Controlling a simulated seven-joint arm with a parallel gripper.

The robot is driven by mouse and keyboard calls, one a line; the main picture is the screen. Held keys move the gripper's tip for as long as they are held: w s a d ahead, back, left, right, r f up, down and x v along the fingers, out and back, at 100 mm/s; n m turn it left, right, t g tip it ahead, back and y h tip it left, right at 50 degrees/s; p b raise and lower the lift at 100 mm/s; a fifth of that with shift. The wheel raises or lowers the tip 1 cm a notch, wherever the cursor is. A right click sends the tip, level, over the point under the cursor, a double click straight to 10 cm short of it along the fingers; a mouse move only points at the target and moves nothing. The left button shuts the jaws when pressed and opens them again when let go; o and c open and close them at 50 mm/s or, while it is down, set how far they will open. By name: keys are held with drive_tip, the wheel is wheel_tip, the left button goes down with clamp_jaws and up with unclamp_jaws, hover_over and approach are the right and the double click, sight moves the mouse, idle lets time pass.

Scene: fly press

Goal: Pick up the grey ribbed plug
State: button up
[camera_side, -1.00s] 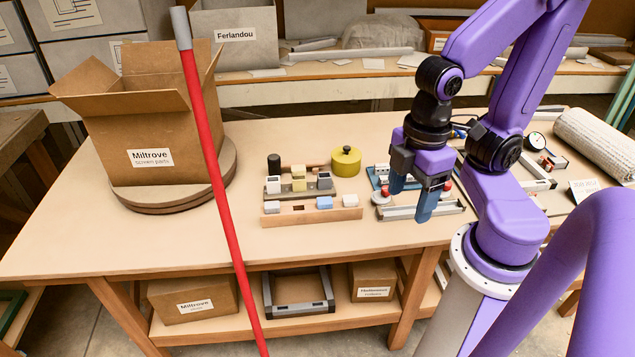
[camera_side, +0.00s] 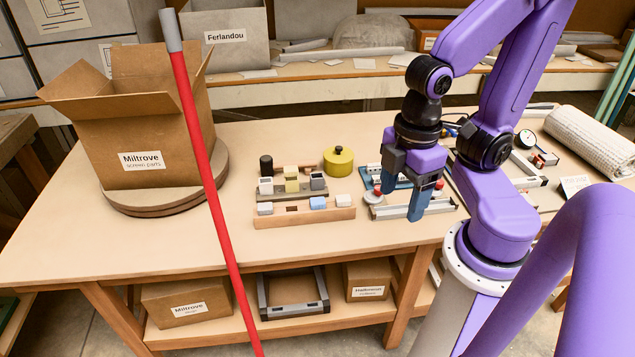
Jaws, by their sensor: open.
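A small grey block (camera_side: 317,182), which looks like the grey plug, sits at the right end of the back row of a holder on the bench. Its ribs are too small to make out. A yellow block (camera_side: 292,185) and a whitish block (camera_side: 266,187) stand to its left in the same row. My gripper (camera_side: 403,200) points down with its blue fingers apart and nothing visible between them. It is well to the right of the grey block, above or in front of a rail fixture (camera_side: 432,207).
A wooden front rack (camera_side: 300,217) holds white and blue blocks. A yellow round pot (camera_side: 338,162) and a black cylinder (camera_side: 266,165) stand behind. A red pole (camera_side: 205,160) crosses the view left of the racks. An open carton (camera_side: 165,165) stands far left.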

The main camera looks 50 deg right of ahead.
drive_tip(key=shift+o, duration=0.3)
drive_tip(key=m, duration=2.2)
hover_over(264, 206)
wheel_tip(264, 206, down, 6)
wheel_tip(264, 206, down, 17)
drive_tip(key=shift+f, duration=0.15)
drive_tip(key=shift+c, duration=0.3)
drive_tip(key=c, duration=1)
